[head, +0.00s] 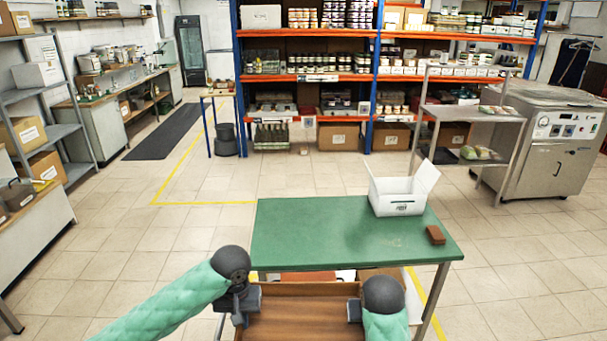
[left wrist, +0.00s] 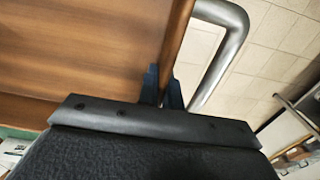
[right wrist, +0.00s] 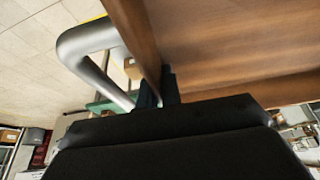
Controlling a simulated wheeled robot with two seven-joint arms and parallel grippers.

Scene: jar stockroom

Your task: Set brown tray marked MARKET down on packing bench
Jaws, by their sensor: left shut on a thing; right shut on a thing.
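The brown tray (head: 300,318) is at the bottom of the head view, in front of the near edge of the green-topped packing bench (head: 330,235). My left gripper (head: 240,300) is shut on the tray's left wall; the left wrist view shows its fingers (left wrist: 163,90) around the wall of the tray (left wrist: 80,50). My right gripper (head: 355,308) is shut on the right wall; its fingers (right wrist: 157,90) also show around the wall of the tray (right wrist: 220,45). The tray appears empty where it shows. No MARKET marking is visible.
An open white box (head: 398,198) stands at the bench's back right, with a small brown block (head: 435,235) near the right edge. The bench top's left and middle are clear. Boxes show under the bench's near edge. Tall shelving (head: 305,78) stands behind.

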